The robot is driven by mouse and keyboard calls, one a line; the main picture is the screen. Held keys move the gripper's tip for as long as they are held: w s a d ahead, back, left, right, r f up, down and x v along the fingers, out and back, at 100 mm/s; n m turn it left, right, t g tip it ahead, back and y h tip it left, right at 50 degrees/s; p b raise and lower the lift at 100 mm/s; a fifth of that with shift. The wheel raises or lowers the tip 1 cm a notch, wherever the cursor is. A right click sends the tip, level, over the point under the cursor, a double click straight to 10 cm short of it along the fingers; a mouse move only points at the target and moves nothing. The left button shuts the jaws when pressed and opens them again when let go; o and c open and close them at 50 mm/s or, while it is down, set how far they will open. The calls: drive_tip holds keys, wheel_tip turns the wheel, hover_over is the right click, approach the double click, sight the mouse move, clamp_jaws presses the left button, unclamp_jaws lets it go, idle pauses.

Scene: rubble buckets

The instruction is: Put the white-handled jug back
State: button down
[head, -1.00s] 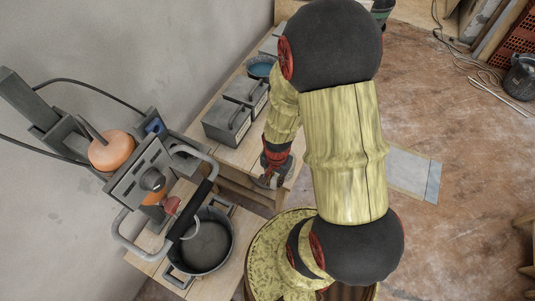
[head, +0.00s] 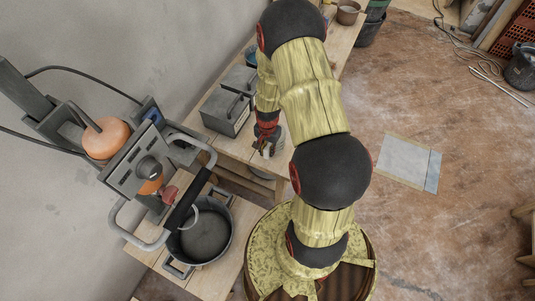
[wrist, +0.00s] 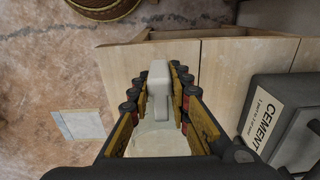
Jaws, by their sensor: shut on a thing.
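The jug's white handle (wrist: 158,82) stands between the fingers of my gripper (wrist: 157,98) in the wrist view, and the gripper is shut on it. The pale body of the jug (wrist: 158,142) shows below the handle, partly hidden by the fingers. In the head view my gripper (head: 267,143) holds the jug (head: 265,153) at the near part of the long wooden table (head: 233,146). The jug is small there and partly covered by my gripper. I cannot tell whether it touches the tabletop.
Grey lidded boxes (head: 226,112) stand on the table; one is labelled cement (wrist: 290,112). A mixing machine (head: 140,165) and a dark bucket (head: 205,235) stand at left. A pale sheet (head: 402,160) lies on the open floor to the right. A brown pot (head: 348,14) is at the table's far end.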

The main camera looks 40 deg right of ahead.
drive_tip(key=shift+w+f, duration=0.1)
drive_tip(key=shift+f, duration=1.65)
drive_tip(key=shift+f, duration=0.1)
drive_tip(key=c, duration=1.7)
unclamp_jaws()
drive_tip(key=shift+o, duration=0.2)
wheel_tip(320, 180, up, 12)
drive_tip(key=shift+r+p, duration=0.1)
drive_tip(key=shift+p, duration=0.35)
drive_tip(key=w+a+r+n+t, duration=0.1)
drive_tip(key=a+r+n, duration=0.1)
drive_tip(key=r, duration=0.5)
drive_tip(key=w+a+r+n, duration=0.2)
drive_tip(key=a+r, duration=0.1)
drive_tip(key=r, duration=0.4)
drive_tip(key=s+a+r+n+t, duration=0.1)
drive_tip(key=s+a+r+n, duration=0.3)
drive_tip(key=r, duration=0.5)
drive_tip(key=s+a+r+n+t, duration=0.2)
drive_tip(key=a+r, duration=0.4)
drive_tip(key=r, duration=0.2)
drive_tip(key=s+a+r+n+t, duration=0.1)
drive_tip(key=s+a+r+n, duration=0.2)
drive_tip(key=s+a+r, duration=0.2)
drive_tip(key=s+r, duration=0.1)
drive_tip(key=s, duration=0.2)
drive_tip(key=shift+s+n, duration=0.35)
drive_tip(key=shift+n, duration=0.05)
